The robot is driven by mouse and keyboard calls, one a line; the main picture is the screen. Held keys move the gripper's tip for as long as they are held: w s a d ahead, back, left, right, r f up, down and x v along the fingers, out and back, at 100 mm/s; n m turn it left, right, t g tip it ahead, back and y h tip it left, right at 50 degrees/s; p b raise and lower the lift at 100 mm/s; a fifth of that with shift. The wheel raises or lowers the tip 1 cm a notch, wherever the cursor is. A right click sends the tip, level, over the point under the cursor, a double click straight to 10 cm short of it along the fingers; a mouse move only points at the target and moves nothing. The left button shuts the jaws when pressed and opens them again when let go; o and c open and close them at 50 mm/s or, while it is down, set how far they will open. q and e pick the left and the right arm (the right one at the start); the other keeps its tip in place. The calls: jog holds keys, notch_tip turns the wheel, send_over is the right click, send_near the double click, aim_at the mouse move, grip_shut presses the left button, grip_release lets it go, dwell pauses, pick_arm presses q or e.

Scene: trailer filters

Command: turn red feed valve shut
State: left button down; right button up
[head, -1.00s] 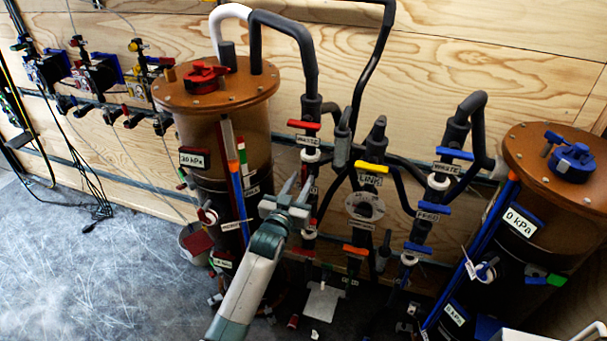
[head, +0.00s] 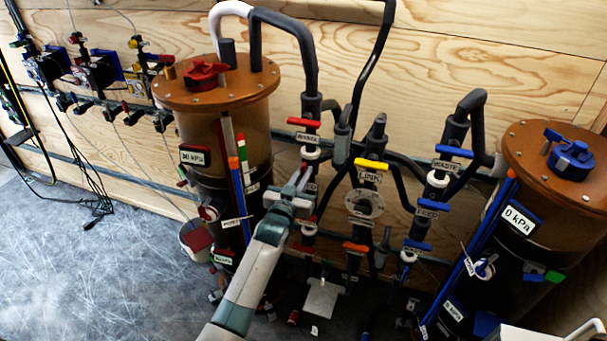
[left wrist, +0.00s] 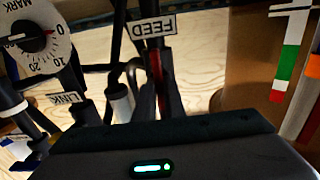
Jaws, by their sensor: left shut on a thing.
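The red feed valve's handle is mostly hidden by my left gripper in the head view. A little red (head: 303,174) shows at the fingertips. In the left wrist view, the FEED label (left wrist: 152,27) appears upside down, with a narrow red strip (left wrist: 156,70) on the dark pipe below it. My left gripper (head: 298,183) is shut on the feed valve's handle, on the pipe just right of the left brown-topped tank. My right gripper is not in view.
The red waste valve (head: 303,122) sits above my left gripper on the same pipe. A yellow link valve (head: 371,165) and round dial (head: 364,204) are to the right. The left tank (head: 222,125) stands close beside my gripper. A blue feed valve (head: 433,205) is farther right.

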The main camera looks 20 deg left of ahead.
pick_arm(q)
jog(key=shift+m, duration=0.4)
jog(key=m, duration=0.4)
jog(key=shift+d+f, duration=0.1)
jog(key=shift+d, duration=0.1)
jog(key=shift+d+f+m+b, duration=0.1)
jog(key=shift+f+m+b, duration=0.05)
jog(key=shift+m, duration=2)
jog(key=shift+d+f+m+b, duration=0.1)
jog(key=shift+m+b, duration=0.05)
jog(key=shift+m, duration=2.05)
jog(key=shift+d+f+m+b, duration=0.1)
jog(key=shift+f+m+b, duration=0.05)
jog(key=shift+m, duration=2)
jog(key=c, duration=1.8)
grip_release()
jog(key=shift+c, duration=0.2)
